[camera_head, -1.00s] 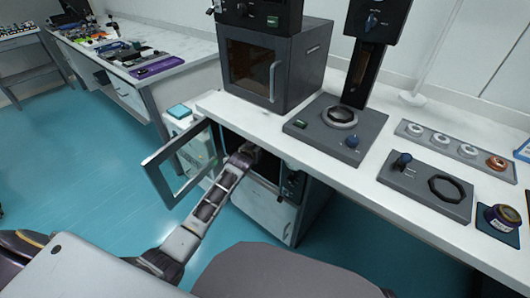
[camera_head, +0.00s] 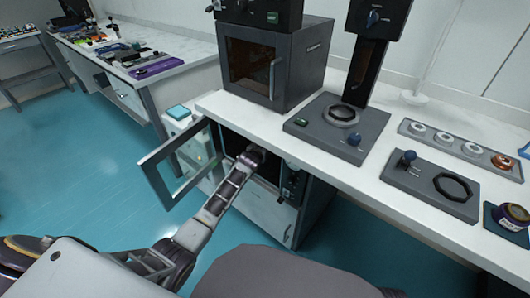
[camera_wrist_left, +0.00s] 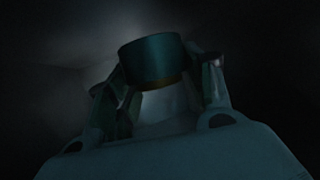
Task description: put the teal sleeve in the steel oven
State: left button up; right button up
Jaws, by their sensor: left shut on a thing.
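In the left wrist view, the teal sleeve (camera_wrist_left: 152,60) is a short dark teal cylinder with a brownish lower rim. My left gripper (camera_wrist_left: 158,82) is shut on it, one finger on each side. In the head view, my left arm reaches through the open front of the steel oven (camera_head: 262,207) under the bench. The left gripper and the sleeve are hidden inside the oven there. The oven door (camera_head: 182,165), with a glass pane, is swung open to the left. The wrist view is very dark around the sleeve. My right gripper is not in view.
Above the oven is a white bench (camera_head: 345,180) with a dark box oven (camera_head: 262,65), a grey stand (camera_head: 336,128), a tray of round parts (camera_head: 458,150) and a jar (camera_head: 507,217). The floor (camera_head: 85,190) at left is clear.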

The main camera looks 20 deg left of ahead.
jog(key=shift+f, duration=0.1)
pick_arm(q)
jog(key=shift+f, duration=0.4)
jog(key=shift+w+f+b, duration=0.15)
jog(key=shift+f+b, duration=0.75)
jog(key=shift+f, duration=0.6)
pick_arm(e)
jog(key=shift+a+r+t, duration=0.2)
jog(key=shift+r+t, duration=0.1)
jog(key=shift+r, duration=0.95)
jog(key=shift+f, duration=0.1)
